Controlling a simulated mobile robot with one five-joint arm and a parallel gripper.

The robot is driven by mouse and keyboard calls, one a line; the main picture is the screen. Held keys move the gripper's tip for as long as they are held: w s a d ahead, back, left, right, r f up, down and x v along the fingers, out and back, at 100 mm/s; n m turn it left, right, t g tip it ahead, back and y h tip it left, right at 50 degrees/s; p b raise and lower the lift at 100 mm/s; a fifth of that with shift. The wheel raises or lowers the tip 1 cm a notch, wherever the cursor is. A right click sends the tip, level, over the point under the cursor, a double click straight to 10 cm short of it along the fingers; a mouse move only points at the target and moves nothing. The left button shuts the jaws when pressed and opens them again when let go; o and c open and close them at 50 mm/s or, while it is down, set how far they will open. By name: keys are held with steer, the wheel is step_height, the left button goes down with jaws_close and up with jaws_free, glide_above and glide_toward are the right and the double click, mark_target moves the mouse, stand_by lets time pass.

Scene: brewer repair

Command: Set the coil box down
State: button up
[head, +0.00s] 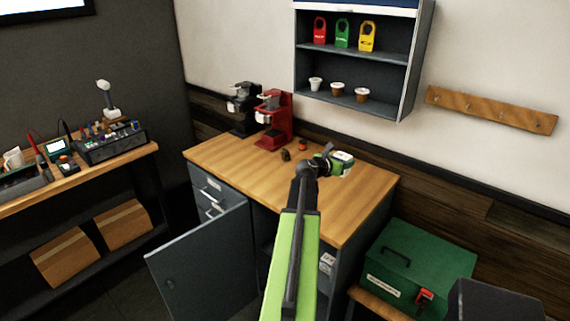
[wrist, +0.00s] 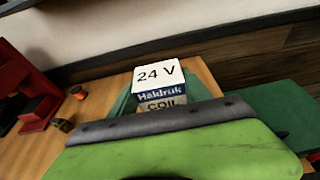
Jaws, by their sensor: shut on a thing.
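The coil box (wrist: 160,76) is a small white and blue carton marked "24 V", "Haldruk" and "COIL". My gripper (head: 333,162) is shut on it, with a green finger on each side in the wrist view. In the head view the coil box (head: 344,157) shows small at the end of my arm, over the back right part of the wooden worktop (head: 350,205). I cannot tell whether its underside touches the wood. Its lower part is hidden by my gripper in the wrist view.
A red brewer (head: 273,120) and a black brewer (head: 243,108) stand at the worktop's back left. Small parts, including an orange-red one (head: 303,145), lie near them. The cabinet door (head: 207,265) hangs open. A green toolbox (head: 408,268) stands at right. The worktop's front is clear.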

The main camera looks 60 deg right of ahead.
steer(key=w+f+b, duration=0.2)
steer(key=w, duration=0.2)
steer(key=w+a+f+b, duration=0.1)
steer(key=w+f+b, duration=0.1)
steer(key=w, duration=0.2)
steer(key=w+a+f+b, duration=0.1)
steer(key=w+f+b, duration=0.2)
steer(key=w, duration=0.1)
steer(key=shift+f, duration=0.1)
step_height(320, 180, down, 4)
steer(key=b, duration=0.4)
steer(key=shift+f, duration=0.2)
steer(key=o, duration=1.6)
steer(key=shift+r, duration=0.1)
steer(key=shift+r, duration=0.25)
steer(key=p+v, duration=0.3)
steer(key=v, duration=0.9)
steer(key=shift+p, duration=0.3)
